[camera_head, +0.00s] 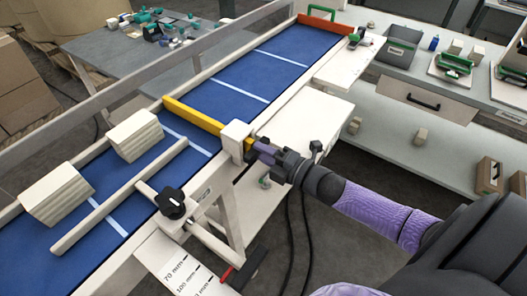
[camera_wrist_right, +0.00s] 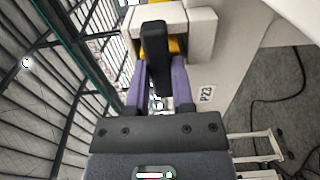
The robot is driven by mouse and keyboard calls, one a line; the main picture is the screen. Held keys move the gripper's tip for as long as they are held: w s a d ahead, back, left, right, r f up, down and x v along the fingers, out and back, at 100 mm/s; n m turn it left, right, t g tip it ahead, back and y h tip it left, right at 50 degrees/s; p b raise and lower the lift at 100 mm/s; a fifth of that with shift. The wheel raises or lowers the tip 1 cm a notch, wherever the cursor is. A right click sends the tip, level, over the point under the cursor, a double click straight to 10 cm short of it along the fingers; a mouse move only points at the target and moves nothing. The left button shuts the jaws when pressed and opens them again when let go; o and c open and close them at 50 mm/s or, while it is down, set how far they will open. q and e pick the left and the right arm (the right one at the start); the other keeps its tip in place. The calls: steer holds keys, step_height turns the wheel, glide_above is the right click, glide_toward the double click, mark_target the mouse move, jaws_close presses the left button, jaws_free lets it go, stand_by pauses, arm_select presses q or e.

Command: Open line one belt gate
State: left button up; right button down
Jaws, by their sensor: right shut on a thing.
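The yellow gate bar (camera_head: 195,116) lies across the blue belt (camera_head: 225,98), from the far rail to a cream post (camera_head: 236,134) on the near side. In the right wrist view, a black upright handle (camera_wrist_right: 153,45) stands in front of the cream housing (camera_wrist_right: 190,28), with yellow showing behind it. My right gripper (camera_head: 262,149) reaches the post from the right. Its purple fingers (camera_wrist_right: 162,88) are shut on the black handle, one on each side. My left gripper is in neither view.
Two cream blocks (camera_head: 134,136) (camera_head: 56,193) sit on the belt left of the gate, beside a cream guide rail (camera_head: 118,198) with a black knob (camera_head: 171,203). An orange bar (camera_head: 325,23) crosses the belt's far end. Shelves with bins (camera_head: 398,50) stand at right.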

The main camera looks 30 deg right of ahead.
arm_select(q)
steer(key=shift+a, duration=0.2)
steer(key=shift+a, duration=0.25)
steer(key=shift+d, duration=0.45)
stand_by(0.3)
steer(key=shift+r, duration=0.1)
arm_select(e)
steer(key=shift+s, duration=0.1)
